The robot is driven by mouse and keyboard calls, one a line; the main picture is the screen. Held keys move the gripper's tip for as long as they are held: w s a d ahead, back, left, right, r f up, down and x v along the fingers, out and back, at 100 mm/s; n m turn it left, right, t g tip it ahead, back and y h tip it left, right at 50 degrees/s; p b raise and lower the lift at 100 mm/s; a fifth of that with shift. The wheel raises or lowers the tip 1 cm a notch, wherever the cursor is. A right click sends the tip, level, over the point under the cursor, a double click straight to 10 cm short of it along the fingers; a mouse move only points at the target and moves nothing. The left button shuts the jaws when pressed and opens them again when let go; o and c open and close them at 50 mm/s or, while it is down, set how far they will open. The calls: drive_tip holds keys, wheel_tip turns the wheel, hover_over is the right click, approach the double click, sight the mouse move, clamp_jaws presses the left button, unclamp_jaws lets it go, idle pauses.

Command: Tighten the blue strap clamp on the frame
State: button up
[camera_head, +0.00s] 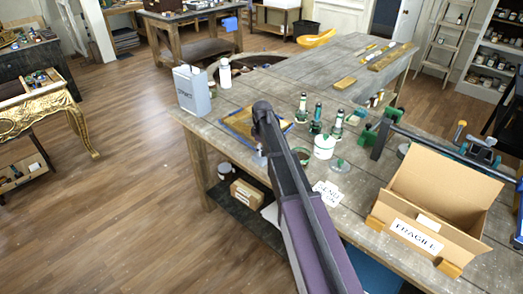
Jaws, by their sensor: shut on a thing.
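A small gilt-brown frame (237,122) lies flat on the grey plank workbench, left of my arm. A blue band (287,128), which looks like the strap, shows along its edge to the right of the arm. My dark and purple arm reaches up from the bottom of the head view, and its far end stands over the frame. It covers much of the frame and strap. My gripper cannot be made out; it seems hidden behind the arm. Whether it touches the strap or its clamp does not show.
A grey can (192,92) and a white bottle (225,73) stand at the bench's left edge. A long bar clamp (425,139) and an open cardboard box (437,205) fill the right side.

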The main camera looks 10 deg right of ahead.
drive_tip(key=shift+s+m, duration=0.25)
drive_tip(key=shift+m, duration=1.15)
drive_tip(key=o, duration=1.1)
drive_tip(key=shift+o, duration=0.2)
drive_tip(key=shift+w, duration=0.1)
drive_tip(key=shift+w+r, duration=0.1)
